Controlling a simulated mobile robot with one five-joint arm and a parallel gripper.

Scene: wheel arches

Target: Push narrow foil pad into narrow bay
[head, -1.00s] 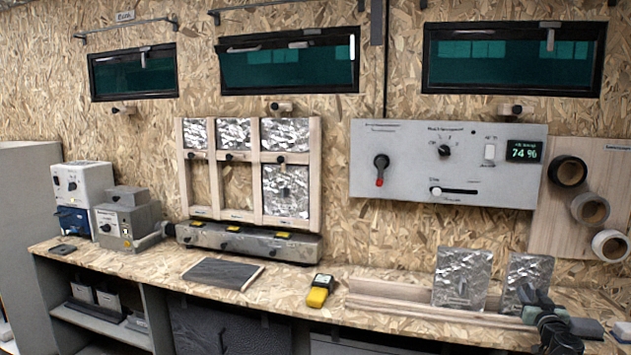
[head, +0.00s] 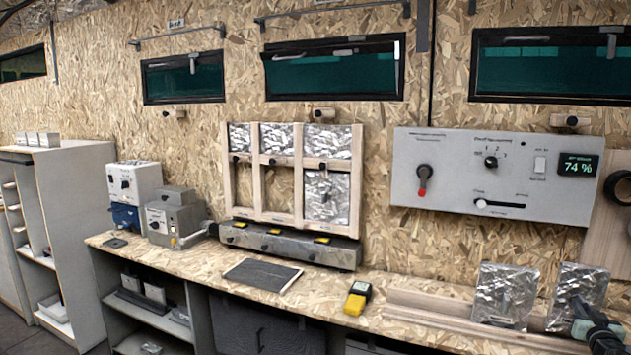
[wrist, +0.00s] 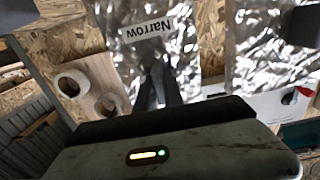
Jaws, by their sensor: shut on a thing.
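The narrow foil pad (head: 577,284) is crinkled silver and stands at the right end of the bench. My gripper (wrist: 156,85) is shut on this pad; in the head view my gripper (head: 585,318) covers the pad's lower part. A wooden frame (head: 297,165) stands against the wall at left, far from my gripper. Foil fills its top row and lower right bay. The lower left bay (head: 241,185) and lower middle bay (head: 278,188) are empty. Bay labels are unreadable.
A second foil pad (head: 503,295) stands just left of the held one, beside wooden strips (head: 435,305). A yellow and black tool (head: 357,298) and dark board (head: 262,275) lie on the bench. A grey metal unit (head: 290,245) sits under the frame.

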